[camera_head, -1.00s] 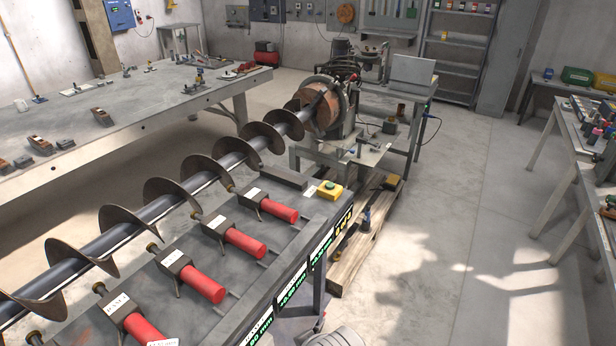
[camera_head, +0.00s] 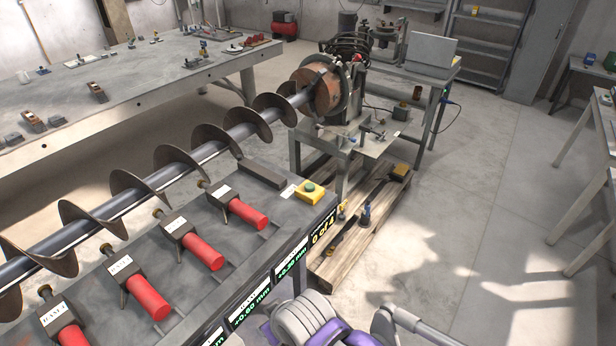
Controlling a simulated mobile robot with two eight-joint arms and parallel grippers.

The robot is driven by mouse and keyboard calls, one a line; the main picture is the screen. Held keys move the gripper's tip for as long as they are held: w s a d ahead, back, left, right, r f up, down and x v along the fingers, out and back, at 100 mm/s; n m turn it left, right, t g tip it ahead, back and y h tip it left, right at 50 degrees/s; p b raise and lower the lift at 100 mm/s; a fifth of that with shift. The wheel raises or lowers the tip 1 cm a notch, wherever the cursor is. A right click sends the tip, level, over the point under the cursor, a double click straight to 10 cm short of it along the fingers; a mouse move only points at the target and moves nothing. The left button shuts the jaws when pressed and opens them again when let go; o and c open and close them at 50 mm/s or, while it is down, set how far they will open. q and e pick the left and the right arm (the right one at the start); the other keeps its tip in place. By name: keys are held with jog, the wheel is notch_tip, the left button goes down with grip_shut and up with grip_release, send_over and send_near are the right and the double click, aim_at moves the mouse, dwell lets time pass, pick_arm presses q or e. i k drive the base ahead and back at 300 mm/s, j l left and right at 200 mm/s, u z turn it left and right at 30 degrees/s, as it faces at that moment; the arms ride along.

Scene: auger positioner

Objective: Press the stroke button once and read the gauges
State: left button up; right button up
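The stroke button is a green button (camera_head: 310,187) on a yellow box (camera_head: 311,196) at the right end of the grey bench (camera_head: 262,235). Nothing touches it. Digital gauges run along the bench's front edge. The yellow counter display (camera_head: 323,228) reads "0 of 4". Beside it a green gauge (camera_head: 291,263) shows a positive mm value too small to read surely. The one nearer me (camera_head: 250,306) seems to read +0.60 mm. A further display is cut off at the bottom edge. Grey and purple parts of my arm show at the bottom; neither gripper's fingers are visible.
A long auger (camera_head: 165,178) runs diagonally behind several red-handled positioners (camera_head: 201,251) on the bench. A motor drive (camera_head: 342,95) stands at its far end. A wooden pallet (camera_head: 360,225) lies right of the bench. The floor further right is clear.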

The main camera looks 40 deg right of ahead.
aim_at(309, 187)
jog(key=l+u, duration=0.25)
jog(key=l, duration=1.5)
jog(key=k+l, duration=0.15)
jog(key=l, duration=1.2)
jog(key=k+l+u, duration=0.1)
jog(key=l, duration=0.6)
